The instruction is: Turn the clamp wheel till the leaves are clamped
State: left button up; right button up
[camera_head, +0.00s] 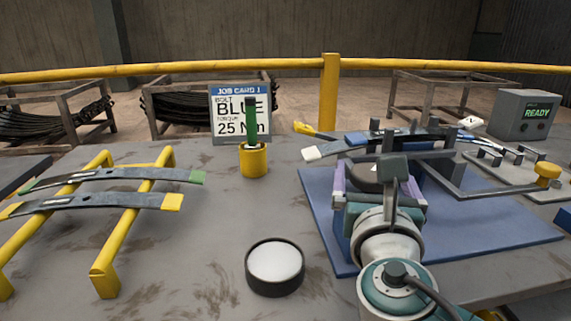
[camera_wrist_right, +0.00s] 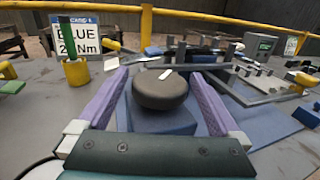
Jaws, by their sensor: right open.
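The clamp wheel (camera_wrist_right: 160,92) is a dark round knob with a white mark on top, above a blue block (camera_wrist_right: 155,122). My right gripper (camera_wrist_right: 160,76) is open, with one purple finger on each side of the wheel; gaps seem to show at both sides. In the head view my right gripper (camera_head: 375,180) hides most of the wheel. The leaves (camera_head: 345,147), with a white and a yellow end, lie stacked in the grey clamp frame (camera_head: 470,188) on a blue mat (camera_head: 318,215). Whether they are pressed tight cannot be told. My left gripper is not in view.
A yellow rack (camera_head: 105,272) with two leaves stands at left. A black-rimmed round pad (camera_head: 275,268), a yellow holder (camera_head: 254,162) with a green stick and a job card (camera_head: 238,112) stand mid-table. A grey READY box (camera_head: 525,115) is at back right.

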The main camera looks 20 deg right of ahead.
jog(key=shift+s, duration=0.1)
jog(key=v, duration=0.9)
jog(key=shift+s+a, duration=0.2)
jog(key=shift+s, duration=0.15)
